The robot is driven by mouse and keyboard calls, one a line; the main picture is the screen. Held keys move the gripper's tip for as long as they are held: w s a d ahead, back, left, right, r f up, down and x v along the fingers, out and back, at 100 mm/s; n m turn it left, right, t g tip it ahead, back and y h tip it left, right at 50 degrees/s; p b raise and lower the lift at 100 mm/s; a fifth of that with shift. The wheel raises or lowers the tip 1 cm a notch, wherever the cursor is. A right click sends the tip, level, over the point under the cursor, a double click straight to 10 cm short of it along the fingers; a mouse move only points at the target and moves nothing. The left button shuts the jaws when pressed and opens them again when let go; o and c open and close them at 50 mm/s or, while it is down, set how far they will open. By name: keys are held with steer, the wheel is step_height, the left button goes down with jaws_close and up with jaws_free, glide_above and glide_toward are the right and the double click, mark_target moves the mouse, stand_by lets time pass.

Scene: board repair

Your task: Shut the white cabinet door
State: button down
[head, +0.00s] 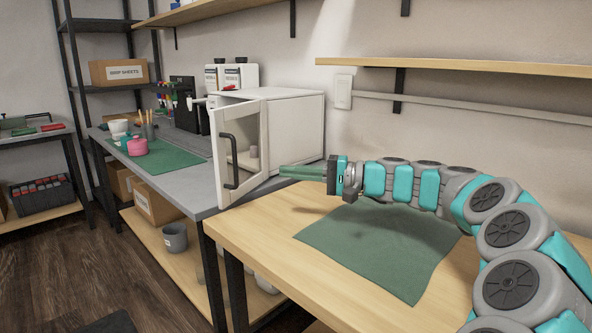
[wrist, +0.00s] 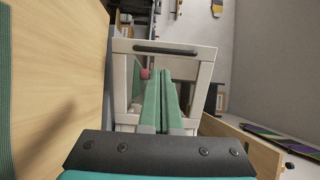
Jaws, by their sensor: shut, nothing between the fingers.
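The white cabinet (head: 295,125) stands on the grey bench against the wall. Its white door (head: 219,178), framed around a pane, stands open toward the near side, with a black bar handle (head: 229,160). In the wrist view the door frame (wrist: 123,75) is ahead of my fingers, with its handle (wrist: 165,49) across the top. The fingers also show in the wrist view (wrist: 162,98). I cannot tell whether they touch the door.
The near wooden table (head: 260,238) carries a green mat (head: 385,245) below my arm. A wooden shelf (head: 450,66) hangs above my arm.

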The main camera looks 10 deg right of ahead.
steer(key=p+x, duration=0.1)
steer(key=x, duration=0.9)
steer(key=shift+a, duration=0.15)
